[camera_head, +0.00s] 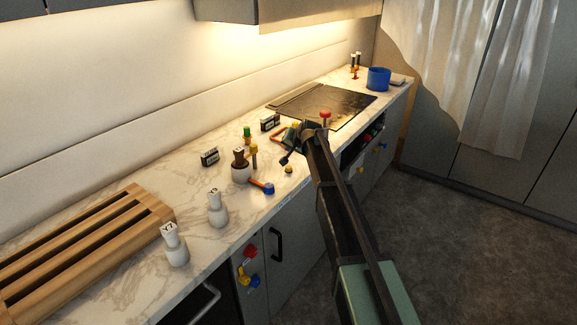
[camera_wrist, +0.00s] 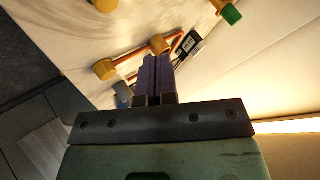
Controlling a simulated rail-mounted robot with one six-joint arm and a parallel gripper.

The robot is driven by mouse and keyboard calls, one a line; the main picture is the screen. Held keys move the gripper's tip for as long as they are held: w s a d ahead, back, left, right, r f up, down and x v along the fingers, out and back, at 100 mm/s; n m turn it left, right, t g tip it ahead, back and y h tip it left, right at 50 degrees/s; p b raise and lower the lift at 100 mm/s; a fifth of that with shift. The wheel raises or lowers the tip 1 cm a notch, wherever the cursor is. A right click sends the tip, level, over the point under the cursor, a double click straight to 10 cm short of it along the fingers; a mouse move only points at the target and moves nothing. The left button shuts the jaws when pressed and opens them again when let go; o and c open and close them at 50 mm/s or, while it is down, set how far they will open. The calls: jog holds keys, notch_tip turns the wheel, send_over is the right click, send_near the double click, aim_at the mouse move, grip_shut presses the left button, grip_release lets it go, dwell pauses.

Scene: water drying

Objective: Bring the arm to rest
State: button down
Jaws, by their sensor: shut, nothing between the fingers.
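My arm reaches from the lower right over the front edge of the marble counter (camera_head: 135,255). My gripper (camera_head: 285,159) hangs over the middle of the counter, beside several small tools. In the wrist view its two purple-grey fingers (camera_wrist: 157,62) are together with nothing between them. An orange rod with yellow knobs (camera_wrist: 105,69) lies beyond the fingertips, partly hidden by them. I cannot tell whether the fingers touch anything.
A brown-and-white bottle (camera_head: 240,168), two white bottles (camera_head: 217,208) and a wooden rack (camera_head: 90,245) stand to the left. Small black-and-white devices (camera_head: 209,157) sit near the wall. A dark hob (camera_head: 335,105) and a blue pot (camera_head: 379,79) are farther back. The floor at right is clear.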

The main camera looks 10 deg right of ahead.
jog(key=s+f+n+g+h, duration=0.1)
jog(key=s+g, duration=0.3)
jog(key=s, duration=2)
jog(key=s+f+n+g+h, duration=0.2)
jog(key=s+f+n+g, duration=0.2)
jog(key=s, duration=2)
jog(key=shift+a+g, duration=0.25)
jog(key=shift+g, duration=0.05)
jog(key=shift+f, duration=0.1)
